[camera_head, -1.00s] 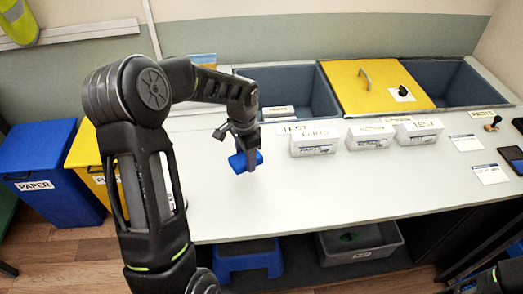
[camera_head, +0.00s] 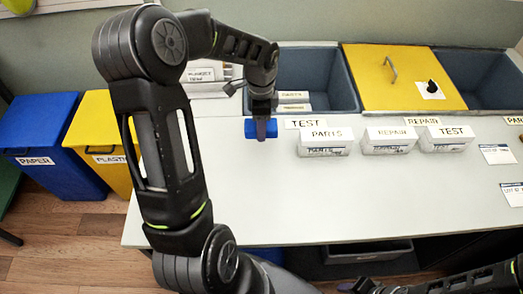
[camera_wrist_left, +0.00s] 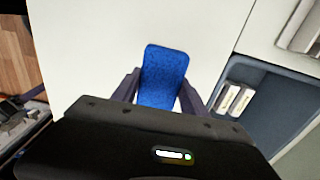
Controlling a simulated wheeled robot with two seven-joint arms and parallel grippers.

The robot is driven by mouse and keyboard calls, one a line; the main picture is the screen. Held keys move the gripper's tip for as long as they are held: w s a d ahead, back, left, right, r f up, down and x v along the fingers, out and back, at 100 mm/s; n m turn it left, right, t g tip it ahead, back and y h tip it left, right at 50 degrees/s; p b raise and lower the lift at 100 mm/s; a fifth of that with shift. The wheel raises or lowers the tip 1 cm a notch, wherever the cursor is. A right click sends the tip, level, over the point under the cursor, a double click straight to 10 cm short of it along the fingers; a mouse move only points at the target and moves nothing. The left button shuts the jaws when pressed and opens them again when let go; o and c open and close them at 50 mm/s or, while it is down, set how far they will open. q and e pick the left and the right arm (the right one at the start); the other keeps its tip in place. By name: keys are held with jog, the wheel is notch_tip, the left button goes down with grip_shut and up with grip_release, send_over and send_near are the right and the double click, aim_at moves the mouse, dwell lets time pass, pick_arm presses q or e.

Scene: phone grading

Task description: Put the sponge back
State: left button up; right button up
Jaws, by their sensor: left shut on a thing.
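The sponge (camera_head: 251,128) is a small blue block with a rough face. My left gripper (camera_head: 262,130) is shut on it and holds it over the white table, left of the labelled boxes. In the left wrist view the sponge (camera_wrist_left: 163,75) sits between the two dark fingers of the gripper (camera_wrist_left: 158,95). I cannot tell how high above the tabletop it is. My right gripper is not clearly in view; a dark part of my other arm shows at the lower right.
White boxes labelled PARTS (camera_head: 325,142), REPAIR (camera_head: 390,140) and TEST (camera_head: 447,138) stand to the right. Behind is a grey bin (camera_head: 340,78) holding labelled items, beside a yellow lid (camera_head: 400,85). A labelled holder (camera_head: 203,85) stands at the back left. The front tabletop (camera_head: 290,200) is clear.

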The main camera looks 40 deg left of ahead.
pick_arm(q)
send_over(261, 152)
jog(key=shift+f+p, duration=0.45)
jog(key=shift+f, duration=2.65)
jog(key=shift+f+p, duration=0.3)
jog(key=shift+f, duration=1.6)
jog(key=shift+f, duration=0.25)
jog(key=o, duration=1.3)
jog(key=shift+r, duration=0.1)
jog(key=shift+r, duration=0.15)
notch_tip(261, 152, up, 12)
jog(key=shift+r+b, duration=0.1)
jog(key=shift+b, duration=0.5)
